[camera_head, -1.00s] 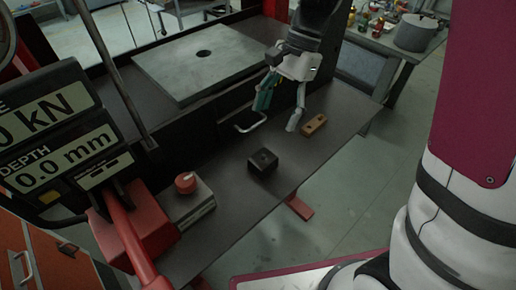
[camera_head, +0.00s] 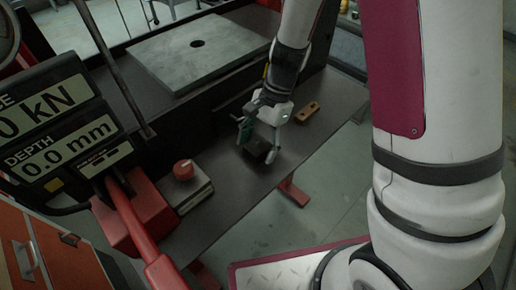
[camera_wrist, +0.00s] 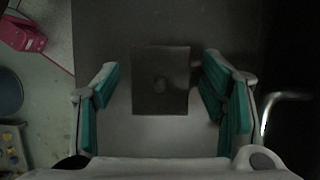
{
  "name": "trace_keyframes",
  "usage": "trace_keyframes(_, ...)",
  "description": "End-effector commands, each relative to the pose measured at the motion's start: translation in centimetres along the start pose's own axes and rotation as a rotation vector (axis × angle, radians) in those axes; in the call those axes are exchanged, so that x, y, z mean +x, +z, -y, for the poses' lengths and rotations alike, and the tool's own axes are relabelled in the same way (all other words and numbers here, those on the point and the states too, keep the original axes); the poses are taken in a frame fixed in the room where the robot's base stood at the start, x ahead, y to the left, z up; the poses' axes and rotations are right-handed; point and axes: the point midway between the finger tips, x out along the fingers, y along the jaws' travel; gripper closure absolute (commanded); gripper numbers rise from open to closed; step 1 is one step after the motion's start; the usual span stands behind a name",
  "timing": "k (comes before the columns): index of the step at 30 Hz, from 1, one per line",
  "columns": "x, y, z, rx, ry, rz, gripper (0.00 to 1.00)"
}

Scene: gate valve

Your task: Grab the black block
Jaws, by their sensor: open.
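My gripper is open, with teal pads on the fingers. The fingers partly hide the block in the head view; contact cannot be told.
A wooden block (camera_head: 307,112) with holes lies right of my gripper. A grey box with a red knob (camera_head: 183,170) stands to the left. A metal handle (camera_wrist: 268,112) is close to the right finger. A grey plate (camera_head: 195,50) lies behind. The bench's front edge is near.

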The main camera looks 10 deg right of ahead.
Motion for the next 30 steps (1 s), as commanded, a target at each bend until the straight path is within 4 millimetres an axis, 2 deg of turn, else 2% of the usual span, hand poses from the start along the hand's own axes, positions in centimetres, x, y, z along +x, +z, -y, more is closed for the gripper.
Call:
trace_keyframes(8, 0.28, -0.03, 0.01, -0.001, -0.001, -0.001, 0.35)
trace_keyframes(15, 0.26, -0.03, 0.00, 0.000, 0.000, -0.001, 0.89)
trace_keyframes(17, 0.27, -0.03, 0.00, 0.000, 0.000, -0.001, 1.00)
trace_keyframes(30, -0.22, 0.18, 0.09, -0.001, -0.003, 0.000, 1.00)
